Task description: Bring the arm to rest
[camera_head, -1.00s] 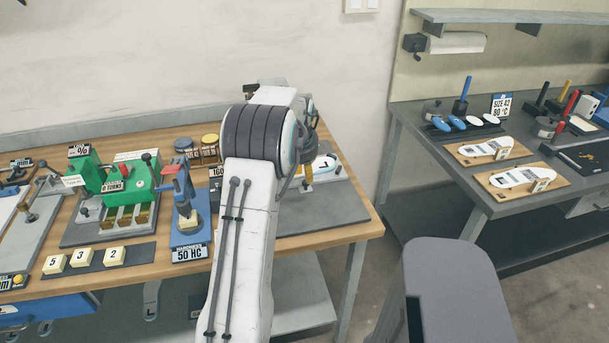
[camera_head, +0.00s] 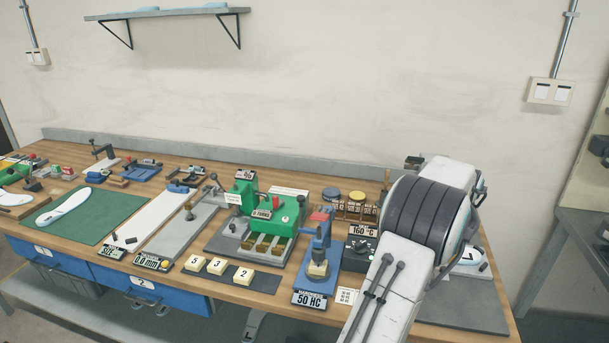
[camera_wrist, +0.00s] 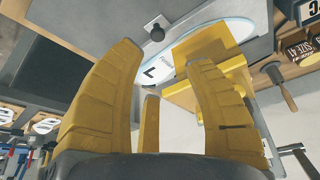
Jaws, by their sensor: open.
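My gripper (camera_wrist: 165,85) shows in the wrist view with its yellow fingers spread apart, nothing between them. Beyond the fingers is a white insole (camera_wrist: 190,62) marked "L" on a grey plate (camera_wrist: 90,20). A yellow block (camera_wrist: 205,45) lies over part of the insole. In the head view my arm is raised and bent over the right end of the wooden workbench (camera_head: 120,292). It hides my gripper there. Part of the white insole (camera_head: 470,258) shows just right of my arm, on the grey plate (camera_head: 465,312).
The blue hardness tester (camera_head: 318,262) and the green machine (camera_head: 270,225) stand left of my arm. Numbered blocks (camera_head: 217,265) lie at the front. A green mat (camera_head: 90,215) lies far left. A grey table (camera_head: 590,240) stands right, across a floor gap.

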